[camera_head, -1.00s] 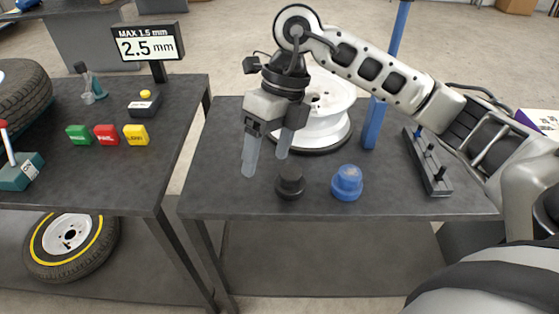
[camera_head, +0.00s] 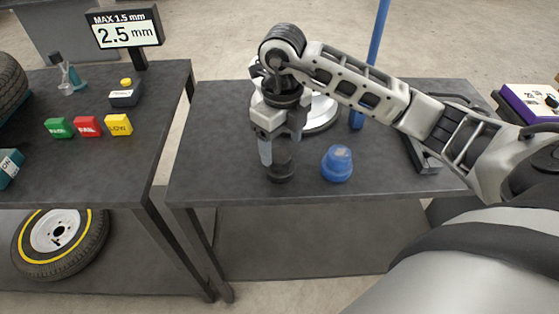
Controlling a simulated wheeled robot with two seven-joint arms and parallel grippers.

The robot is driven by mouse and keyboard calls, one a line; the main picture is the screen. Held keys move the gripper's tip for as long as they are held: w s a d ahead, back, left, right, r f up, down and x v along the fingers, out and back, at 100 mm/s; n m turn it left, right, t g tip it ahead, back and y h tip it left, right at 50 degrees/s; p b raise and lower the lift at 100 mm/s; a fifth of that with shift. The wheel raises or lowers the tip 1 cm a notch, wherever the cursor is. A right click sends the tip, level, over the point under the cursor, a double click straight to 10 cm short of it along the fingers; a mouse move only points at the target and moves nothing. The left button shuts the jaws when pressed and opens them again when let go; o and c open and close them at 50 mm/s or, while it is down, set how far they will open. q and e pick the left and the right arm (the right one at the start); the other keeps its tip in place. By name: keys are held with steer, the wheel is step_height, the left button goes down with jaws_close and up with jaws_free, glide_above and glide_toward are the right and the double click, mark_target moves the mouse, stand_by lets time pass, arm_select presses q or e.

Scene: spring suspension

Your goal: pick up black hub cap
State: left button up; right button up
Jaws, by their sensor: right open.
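The black hub cap (camera_head: 281,168) stands upright on the dark table near its front edge, in the head view. My right gripper (camera_head: 278,152) points down at it. One finger shows at the cap's left side, and the other is partly hidden behind or beside the cap. The jaws are open. I cannot tell whether the fingers touch the cap. My left gripper is not in view.
A blue cap (camera_head: 337,163) stands just right of the black one. A white wheel rim (camera_head: 322,113) lies behind my gripper, near a blue post (camera_head: 369,60). The left table holds green, red and yellow blocks (camera_head: 88,126). The table's front left is clear.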

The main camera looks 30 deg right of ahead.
mark_target(279, 155)
steer(key=f, duration=0.4)
steer(key=shift+w+a+f+p, duration=0.1)
steer(key=shift+w+f+p, duration=0.15)
steer(key=shift+p, duration=0.1)
steer(key=shift+c, duration=0.6)
steer(key=c, duration=1)
steer(key=shift+o, duration=0.2)
steer(key=shift+r, duration=0.1)
